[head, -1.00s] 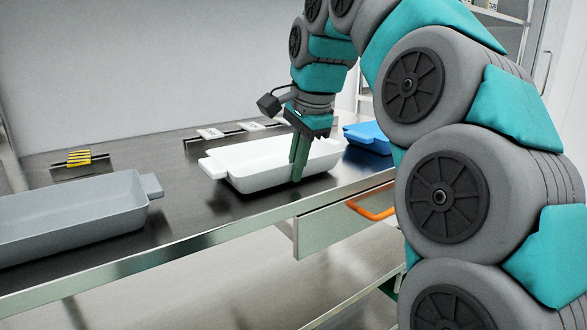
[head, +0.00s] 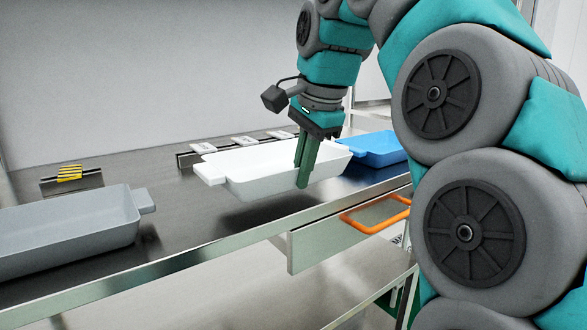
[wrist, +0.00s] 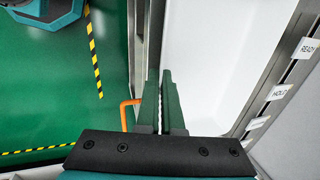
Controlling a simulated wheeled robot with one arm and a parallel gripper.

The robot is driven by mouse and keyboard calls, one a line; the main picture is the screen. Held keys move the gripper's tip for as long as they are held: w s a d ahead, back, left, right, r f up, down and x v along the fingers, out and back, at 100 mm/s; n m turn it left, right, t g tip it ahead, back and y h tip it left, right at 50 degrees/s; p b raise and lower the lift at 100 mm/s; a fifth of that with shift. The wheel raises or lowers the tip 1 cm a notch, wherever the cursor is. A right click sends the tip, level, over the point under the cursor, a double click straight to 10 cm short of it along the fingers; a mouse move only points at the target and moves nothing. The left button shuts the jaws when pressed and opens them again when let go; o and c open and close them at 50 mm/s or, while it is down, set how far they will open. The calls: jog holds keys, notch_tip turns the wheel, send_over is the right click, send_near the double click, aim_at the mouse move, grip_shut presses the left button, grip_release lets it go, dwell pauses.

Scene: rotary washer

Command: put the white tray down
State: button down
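The white tray (head: 285,175) is in the middle of the head view, over the steel table (head: 190,225). A dark shadow lies apart below it, so it hangs a little above the surface, roughly level. My gripper (head: 303,185) points down at the tray's near long wall and is shut on it, one finger showing outside. In the wrist view, my gripper's fingers (wrist: 160,100) are close together at the wall of the white tray (wrist: 210,60). The wall between the fingers is mostly hidden.
A grey tray (head: 65,235) stands at left, a blue tray (head: 378,148) behind right. A rail with label cards (head: 202,148) runs behind the white tray; READY (wrist: 307,48) and HOLD (wrist: 281,91) are legible. A drawer with an orange handle (head: 375,222) is below the table's front edge.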

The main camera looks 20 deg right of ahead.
jog(key=s+d+r, duration=0.1)
jog(key=s+d, duration=0.1)
jog(key=s, duration=0.9)
jog(key=shift+s+p, duration=0.2)
jog(key=shift+p, duration=0.2)
